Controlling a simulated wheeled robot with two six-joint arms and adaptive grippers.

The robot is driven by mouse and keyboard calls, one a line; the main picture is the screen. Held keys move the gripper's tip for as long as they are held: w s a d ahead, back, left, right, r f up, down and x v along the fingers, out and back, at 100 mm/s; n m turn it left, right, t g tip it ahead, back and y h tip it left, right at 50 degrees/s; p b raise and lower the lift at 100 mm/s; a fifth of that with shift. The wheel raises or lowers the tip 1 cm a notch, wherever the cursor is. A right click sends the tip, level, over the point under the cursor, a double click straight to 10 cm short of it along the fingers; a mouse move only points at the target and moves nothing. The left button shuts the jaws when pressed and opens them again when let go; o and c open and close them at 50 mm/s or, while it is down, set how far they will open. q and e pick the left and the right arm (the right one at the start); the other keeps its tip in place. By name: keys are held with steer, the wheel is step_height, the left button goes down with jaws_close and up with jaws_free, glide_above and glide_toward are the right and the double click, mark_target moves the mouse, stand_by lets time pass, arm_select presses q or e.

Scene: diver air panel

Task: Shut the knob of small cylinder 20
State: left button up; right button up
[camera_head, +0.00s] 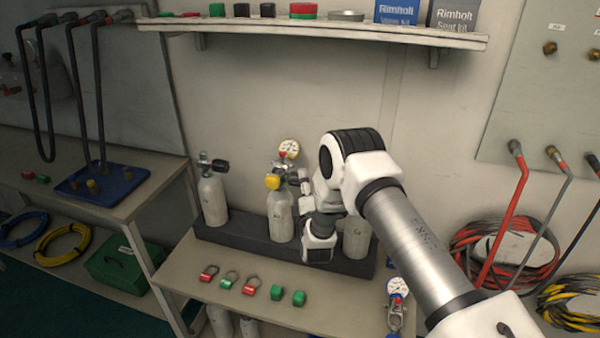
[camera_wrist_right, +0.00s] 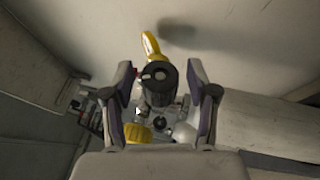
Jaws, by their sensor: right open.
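Three small white cylinders stand in a dark rack (camera_head: 246,233): a left one (camera_head: 213,200) with a black knob (camera_head: 220,166), a middle one (camera_head: 280,216) with a gauge (camera_head: 289,149) and a yellow fitting (camera_head: 272,181), and a right one (camera_head: 357,238) partly behind my right arm. I cannot read which is 20. My right gripper (camera_head: 304,188) is open beside the middle cylinder's valve. In the right wrist view, a black knob (camera_wrist_right: 158,86) sits between the open fingers, with the yellow-rimmed gauge (camera_wrist_right: 151,43) beyond and the yellow fitting (camera_wrist_right: 137,133) below. Contact cannot be told. My left gripper is not in view.
Another gauge (camera_head: 397,287) is at the bench's right end. A loaded shelf (camera_head: 350,31) hangs above. Hoses (camera_head: 510,215) hang at right.

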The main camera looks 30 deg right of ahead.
steer(key=x, duration=0.3)
steer(key=shift+w+d, duration=0.1)
steer(key=shift+w, duration=0.1)
steer(key=c, duration=1.1)
steer(key=shift+r+p, duration=0.1)
steer(key=shift+p, duration=0.2)
